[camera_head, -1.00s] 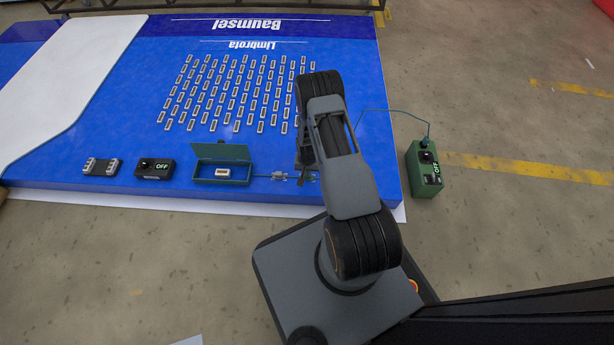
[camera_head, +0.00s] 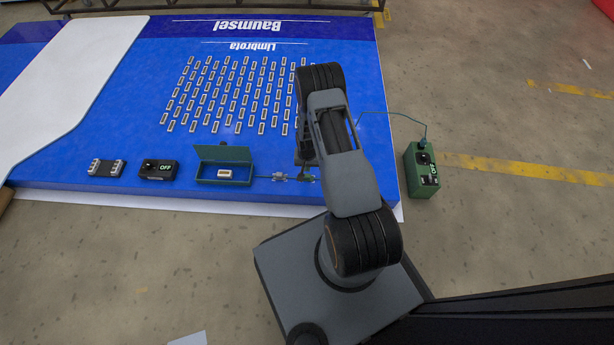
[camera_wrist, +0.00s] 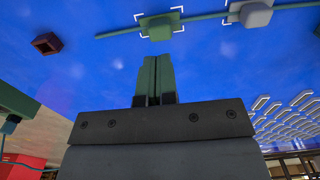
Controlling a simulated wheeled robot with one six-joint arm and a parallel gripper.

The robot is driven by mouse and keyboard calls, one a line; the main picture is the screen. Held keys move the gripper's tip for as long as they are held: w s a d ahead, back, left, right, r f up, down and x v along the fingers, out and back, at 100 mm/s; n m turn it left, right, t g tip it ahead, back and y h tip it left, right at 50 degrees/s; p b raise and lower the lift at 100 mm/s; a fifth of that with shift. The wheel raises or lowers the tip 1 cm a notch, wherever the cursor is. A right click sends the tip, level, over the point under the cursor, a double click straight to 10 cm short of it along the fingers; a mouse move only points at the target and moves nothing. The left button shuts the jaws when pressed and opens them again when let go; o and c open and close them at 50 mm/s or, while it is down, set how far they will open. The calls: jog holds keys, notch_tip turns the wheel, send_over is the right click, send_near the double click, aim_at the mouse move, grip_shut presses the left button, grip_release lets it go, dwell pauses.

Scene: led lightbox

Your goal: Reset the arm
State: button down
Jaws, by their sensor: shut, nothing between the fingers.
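My arm (camera_head: 338,160) reaches from my base over the front right part of the blue board (camera_head: 70,165). Its fingers are mostly hidden behind the arm in the head view. In the wrist view my gripper (camera_wrist: 157,62) shows its two green fingers pressed together with nothing between them. The fingertips point toward a green connector (camera_wrist: 160,26) on a cable and appear apart from it. A grey connector (camera_wrist: 256,13) sits on the same cable to the right; it also shows in the head view (camera_head: 280,177).
An open green box (camera_head: 222,182) holds a small light part (camera_head: 225,173). A green control box (camera_head: 421,169) stands on the floor at right, wired to the board.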

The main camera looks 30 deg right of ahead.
jog(key=shift+r+p, duration=0.4)
jog(key=shift+r, duration=0.55)
jog(key=w+a+r+n+t+p, duration=0.15)
jog(key=r+p, duration=0.65)
jog(key=r, duration=1.3)
jog(key=a+r+n+p, duration=0.1)
jog(key=a+r+p, duration=0.2)
jog(key=r+p, duration=1.15)
jog(key=s+a+r+n+p, duration=0.1)
jog(key=s+r+p, duration=0.3)
jog(key=r, duration=1)
jog(key=s+a+r+n+t+p, duration=0.1)
jog(key=s+r+p, duration=0.3)
jog(key=r, duration=1.1)
jog(key=s+a+r+n+t+p, duration=0.1)
jog(key=s+a+r+p, duration=0.2)
jog(key=s+r, duration=0.6)
jog(key=w+p+v, duration=0.1)
jog(key=v, duration=0.4)
jog(key=shift+a+r, duration=0.15)
jog(key=shift+r, duration=0.4)
jog(key=shift+s+a+n, duration=0.1)
jog(key=shift+a+n, duration=0.05)
jog(key=shift+n, duration=0.1)
